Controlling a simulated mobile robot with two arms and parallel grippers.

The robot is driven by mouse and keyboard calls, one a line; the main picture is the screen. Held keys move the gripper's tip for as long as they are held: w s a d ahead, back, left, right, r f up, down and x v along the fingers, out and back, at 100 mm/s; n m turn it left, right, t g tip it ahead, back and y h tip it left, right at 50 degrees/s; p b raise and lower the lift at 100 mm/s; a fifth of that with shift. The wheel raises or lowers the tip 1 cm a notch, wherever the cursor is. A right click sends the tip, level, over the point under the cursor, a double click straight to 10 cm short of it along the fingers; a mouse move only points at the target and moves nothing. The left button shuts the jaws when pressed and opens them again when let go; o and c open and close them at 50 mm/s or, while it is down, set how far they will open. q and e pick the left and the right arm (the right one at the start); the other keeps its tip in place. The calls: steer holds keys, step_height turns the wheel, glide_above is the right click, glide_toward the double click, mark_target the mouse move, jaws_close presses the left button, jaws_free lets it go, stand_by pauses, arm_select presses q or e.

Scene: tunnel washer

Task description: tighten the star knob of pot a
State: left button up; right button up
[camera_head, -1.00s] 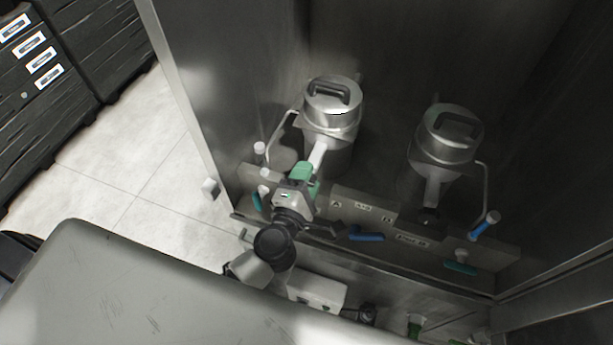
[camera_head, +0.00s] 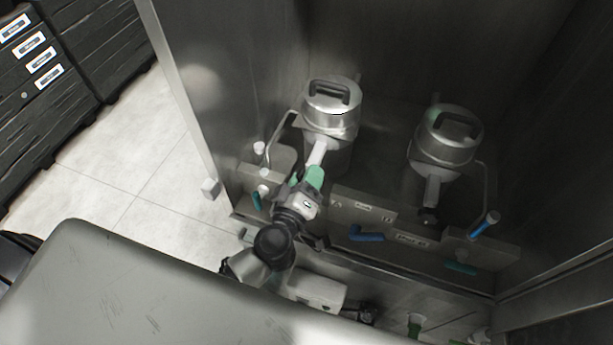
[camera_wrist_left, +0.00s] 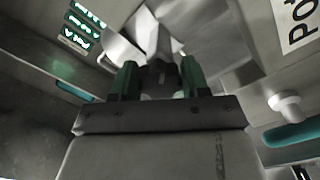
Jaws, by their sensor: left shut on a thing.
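The left pot (camera_head: 331,103), which I take as pot a, is a metal canister with a black lid handle, standing in the steel cabinet. A pale arm or spout (camera_head: 317,153) slopes from its front down to my left gripper (camera_head: 313,177). My left gripper has green fingers and is shut at the lower end of that arm. In the left wrist view, the fingers close around a small dark piece (camera_wrist_left: 160,77), which seems to be the star knob. The knob is mostly hidden by the fingers, so its shape is unclear. My right gripper is not in view.
A similar second pot (camera_head: 447,135) stands to the right. A panel with labels and a blue lever (camera_head: 367,234) runs along the front. A blue-ended handle (camera_head: 485,225) is at the right. The cabinet's left wall edge (camera_head: 180,90) is near my left arm.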

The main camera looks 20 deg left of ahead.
arm_select(q)
steer(key=m, duration=0.3)
steer(key=shift+f+m, duration=0.15)
steer(key=shift+m, duration=0.25)
steer(key=shift+s+m, duration=0.1)
steer(key=shift+m, duration=1.8)
steer(key=o, duration=0.9)
steer(key=s+b, duration=0.2)
steer(key=s, duration=0.8)
steer(key=shift+s+a+b, duration=0.15)
steer(key=shift+s+b, duration=0.25)
